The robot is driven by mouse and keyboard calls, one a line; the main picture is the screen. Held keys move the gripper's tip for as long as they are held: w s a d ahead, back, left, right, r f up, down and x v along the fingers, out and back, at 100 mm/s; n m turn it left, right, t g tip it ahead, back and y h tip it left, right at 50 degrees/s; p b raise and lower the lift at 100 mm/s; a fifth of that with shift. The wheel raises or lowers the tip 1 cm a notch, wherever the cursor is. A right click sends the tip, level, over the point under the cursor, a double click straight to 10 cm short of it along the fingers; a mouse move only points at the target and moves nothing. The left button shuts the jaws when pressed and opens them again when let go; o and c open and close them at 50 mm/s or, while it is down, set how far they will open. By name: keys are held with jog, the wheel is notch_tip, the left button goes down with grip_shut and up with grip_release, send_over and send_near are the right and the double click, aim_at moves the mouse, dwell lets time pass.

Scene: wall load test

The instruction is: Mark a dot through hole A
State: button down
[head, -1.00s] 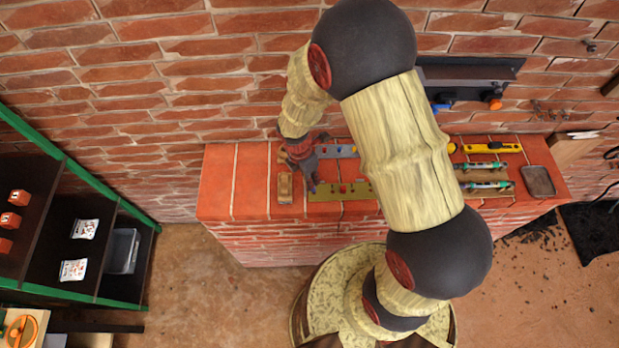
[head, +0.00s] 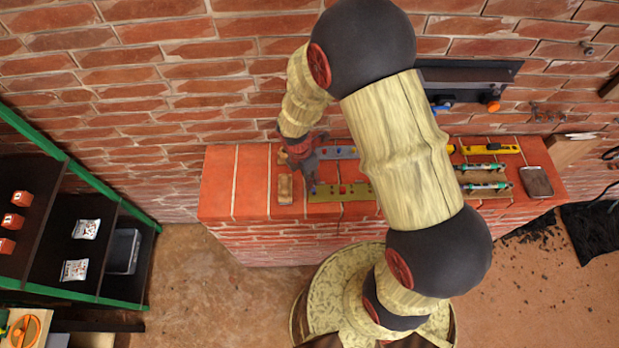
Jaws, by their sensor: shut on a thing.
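My gripper (head: 310,180) hangs over the brick ledge (head: 252,185), near the left end of an olive-yellow strip (head: 350,191) with small coloured marks. It is shut on a small thin thing, probably the marker, mostly hidden by the dark fingers. Its lower end is close to the strip's left end; I cannot tell if it touches. A grey strip (head: 340,152) with coloured dots lies behind, partly covered by my arm. No letter is readable, so I cannot tell which hole is A.
A small wooden block (head: 285,189) lies just left of my gripper. A yellow level (head: 490,149), tubes in a holder (head: 484,180) and a dark tray (head: 537,182) are at the ledge's right. The brick wall (head: 180,110) rises behind. A green-edged shelf (head: 75,170) stands left.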

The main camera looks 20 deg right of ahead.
jog(key=shift+r+p, duration=1.95)
jog(key=shift+r, duration=0.35)
jog(key=shift+d, duration=0.1)
